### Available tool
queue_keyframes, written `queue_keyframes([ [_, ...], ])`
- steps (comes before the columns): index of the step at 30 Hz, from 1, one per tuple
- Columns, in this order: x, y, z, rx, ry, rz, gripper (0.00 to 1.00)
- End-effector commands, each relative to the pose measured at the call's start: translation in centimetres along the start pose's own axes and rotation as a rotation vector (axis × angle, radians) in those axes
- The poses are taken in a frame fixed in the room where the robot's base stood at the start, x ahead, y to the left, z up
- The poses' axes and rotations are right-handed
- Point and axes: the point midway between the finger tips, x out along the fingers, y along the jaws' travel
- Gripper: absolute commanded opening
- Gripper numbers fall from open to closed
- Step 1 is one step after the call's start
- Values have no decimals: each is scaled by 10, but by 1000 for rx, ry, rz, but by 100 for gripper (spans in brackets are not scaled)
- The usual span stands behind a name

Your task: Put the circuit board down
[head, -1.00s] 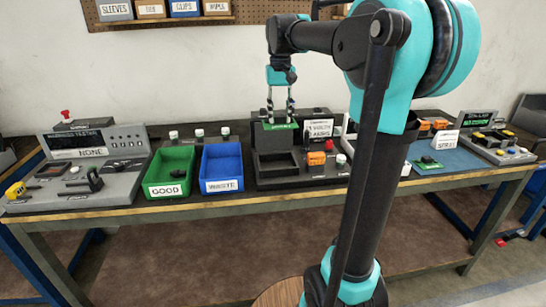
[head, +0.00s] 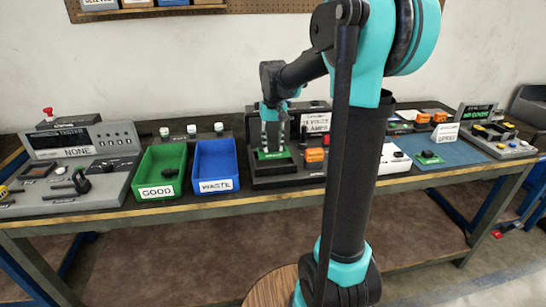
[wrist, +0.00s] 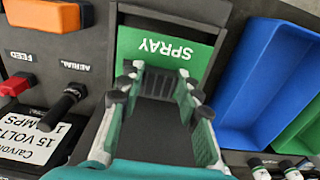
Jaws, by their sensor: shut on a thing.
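The green circuit board (head: 275,155), marked SPRAY in the wrist view (wrist: 165,48), is between the fingertips of my gripper (head: 273,146). The board is low over or in the tray part of a black bench station (head: 286,182), which shows dark under the fingers in the wrist view (wrist: 158,130). I cannot tell whether it touches the station floor. A second green board (head: 430,158) lies on a blue mat (head: 455,155) at the right.
A green bin (head: 160,192) marked GOOD and a blue bin (head: 216,184) marked WASTE stand left of the station. A grey tester (head: 80,145) reads NONE at the far left. An orange block (head: 314,155) and a black knob (wrist: 67,100) sit close beside the station.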

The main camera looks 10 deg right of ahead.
Motion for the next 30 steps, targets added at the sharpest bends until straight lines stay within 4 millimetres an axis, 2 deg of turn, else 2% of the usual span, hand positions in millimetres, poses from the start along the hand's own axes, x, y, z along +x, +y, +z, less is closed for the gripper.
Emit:
queue_keyframes([
  [14, 49, 0, 0, 0, 0, 0, 3],
  [26, 54, 0, 0, 0, 0, 0, 3],
  [27, 55, 0, 0, 0, 0, 0, 36],
  [30, 54, 0, 0, 0, 0, 0, 48],
])
